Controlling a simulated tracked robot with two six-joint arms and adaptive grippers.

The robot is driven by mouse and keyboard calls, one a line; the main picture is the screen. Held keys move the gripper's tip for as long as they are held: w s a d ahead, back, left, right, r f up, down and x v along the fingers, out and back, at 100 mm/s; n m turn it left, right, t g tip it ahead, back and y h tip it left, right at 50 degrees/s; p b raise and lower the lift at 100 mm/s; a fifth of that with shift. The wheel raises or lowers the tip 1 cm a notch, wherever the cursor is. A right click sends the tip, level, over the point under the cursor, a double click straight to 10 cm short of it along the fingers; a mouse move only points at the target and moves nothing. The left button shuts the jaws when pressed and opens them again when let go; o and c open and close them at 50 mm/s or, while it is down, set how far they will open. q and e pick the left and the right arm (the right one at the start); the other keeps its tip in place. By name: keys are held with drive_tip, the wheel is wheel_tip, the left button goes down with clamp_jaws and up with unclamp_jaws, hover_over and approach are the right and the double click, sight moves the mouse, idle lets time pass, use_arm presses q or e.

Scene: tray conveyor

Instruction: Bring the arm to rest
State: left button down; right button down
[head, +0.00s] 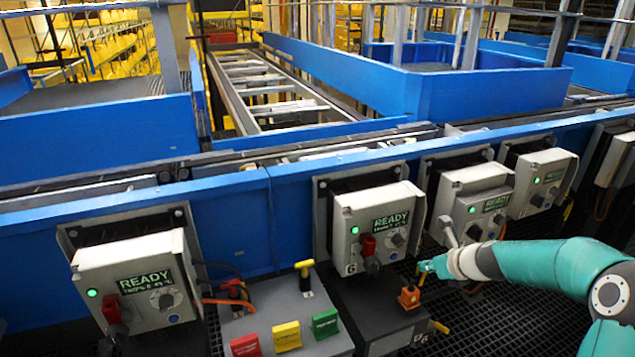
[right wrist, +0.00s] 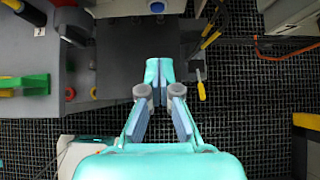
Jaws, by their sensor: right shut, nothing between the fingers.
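My right arm, teal with a white wrist section, reaches in from the right in the head view. Its gripper (head: 424,267) is held in front of the row of control boxes, above the floor grating and just right of a dark grey block. In the right wrist view the fingers of the right gripper (right wrist: 158,76) come together at their tips, with nothing between them. The dark grey block (right wrist: 115,72) lies beyond the fingertips there. My left gripper is not in view.
A grey control box (head: 350,222) reading READY is left of the gripper; another box (head: 468,185) is behind it. An orange-handled item (head: 409,297) is close below. A console (head: 236,326) carries red, yellow and green blocks. Blue conveyor walls (head: 230,215) run behind. Dark floor grating (head: 490,325) is open at lower right.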

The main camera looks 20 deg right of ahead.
drive_tip(key=s+a+f+n+g+y+p, duration=0.15)
drive_tip(key=s+a+f+n, duration=0.25)
drive_tip(key=a+f+n, duration=0.4)
drive_tip(key=s+a+f+n+g, duration=0.35)
drive_tip(key=a+f+n, duration=0.25)
drive_tip(key=a+f, duration=0.3)
drive_tip(key=s+a+f+n+g+y, duration=0.1)
drive_tip(key=s+a+f+n, duration=0.2)
drive_tip(key=s+a+n, duration=0.5)
drive_tip(key=s+a+f+n+g+y+p, duration=0.1)
drive_tip(key=s+a+f+n+g, duration=0.1)
drive_tip(key=s+a+n, duration=0.7)
drive_tip(key=s+f+n, duration=0.1)
drive_tip(key=n, duration=0.1)
drive_tip(key=shift+s+n+p, duration=0.3)
drive_tip(key=shift+s, duration=0.05)
